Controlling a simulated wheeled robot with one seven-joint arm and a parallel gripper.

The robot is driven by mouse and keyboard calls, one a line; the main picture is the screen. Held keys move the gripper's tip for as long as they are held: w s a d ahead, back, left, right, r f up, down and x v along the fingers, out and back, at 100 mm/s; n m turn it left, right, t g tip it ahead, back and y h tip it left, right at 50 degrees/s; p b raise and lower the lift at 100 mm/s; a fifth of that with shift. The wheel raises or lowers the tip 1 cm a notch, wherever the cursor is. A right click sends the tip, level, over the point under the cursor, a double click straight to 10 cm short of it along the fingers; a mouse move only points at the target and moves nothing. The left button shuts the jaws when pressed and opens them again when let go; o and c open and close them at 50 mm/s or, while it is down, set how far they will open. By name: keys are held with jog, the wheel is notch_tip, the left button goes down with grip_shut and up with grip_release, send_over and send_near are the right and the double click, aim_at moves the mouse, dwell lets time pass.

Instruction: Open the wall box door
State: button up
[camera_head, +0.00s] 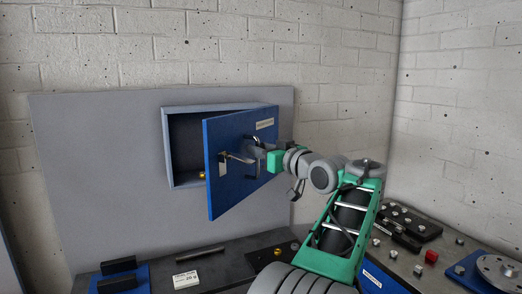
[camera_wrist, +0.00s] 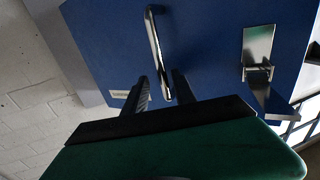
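The wall box (camera_head: 166,150) is a grey case on a grey panel. Its blue door (camera_head: 228,185) stands partly open, its left edge swung outward, and the dark inside shows at left. The door carries a lever handle on a steel plate (camera_head: 222,163), also in the wrist view (camera_wrist: 257,50), and a steel bar handle (camera_wrist: 154,40). My gripper (camera_head: 257,150) is at the front of the door, by the bar handle. In the wrist view its two fingers (camera_wrist: 162,78) are apart, with the bar's near end between them. Contact with the bar cannot be told.
A dark bench (camera_head: 220,263) runs below the box, with a white label card (camera_head: 186,279) and a blue-based block (camera_head: 122,280). Air left of the door is clear.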

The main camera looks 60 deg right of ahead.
jog(key=b+v, duration=0.2)
jog(key=v, duration=0.6)
jog(key=shift+w, duration=0.1)
